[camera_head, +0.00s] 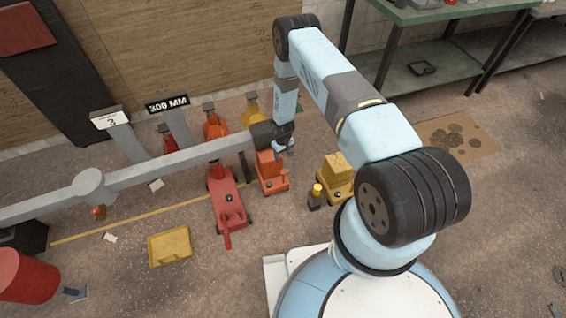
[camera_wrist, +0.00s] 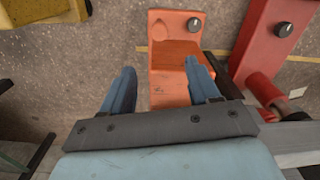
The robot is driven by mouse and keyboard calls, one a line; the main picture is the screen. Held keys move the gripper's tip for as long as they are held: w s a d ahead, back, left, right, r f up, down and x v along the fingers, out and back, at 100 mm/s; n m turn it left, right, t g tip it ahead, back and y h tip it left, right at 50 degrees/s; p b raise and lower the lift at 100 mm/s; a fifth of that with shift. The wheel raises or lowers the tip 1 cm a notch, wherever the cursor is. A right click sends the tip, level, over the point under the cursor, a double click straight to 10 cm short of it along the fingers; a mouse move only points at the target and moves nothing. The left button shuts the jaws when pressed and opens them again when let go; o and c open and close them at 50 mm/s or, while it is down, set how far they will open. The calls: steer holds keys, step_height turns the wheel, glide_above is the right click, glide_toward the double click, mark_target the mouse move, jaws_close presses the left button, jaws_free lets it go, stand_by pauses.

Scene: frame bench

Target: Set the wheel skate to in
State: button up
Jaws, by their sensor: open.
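An orange wheeled unit (camera_head: 271,172), which may be the wheel skate, sits on the floor below my gripper (camera_head: 284,146). It has a flat base with a dark knob and an upright block at its back. In the wrist view, the orange unit (camera_wrist: 168,92) lies between and beyond my two blue fingers (camera_wrist: 160,68). Its dark knob (camera_wrist: 194,24) is at its top right. My gripper is open and empty, pointing down at the unit. I cannot tell whether the fingers touch it. The gripper hides part of its block in the head view.
A red floor jack (camera_head: 229,203) stands close left of the orange unit. A grey beam (camera_head: 180,161) crosses at left. A yellow tray (camera_head: 170,246) lies on open floor.

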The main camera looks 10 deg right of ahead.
mark_target(283, 171)
steer(key=shift+s+d, duration=0.1)
step_height(283, 171, down, 14)
steer(key=shift+r, duration=0.15)
stand_by(0.8)
jaws_close()
stand_by(0.5)
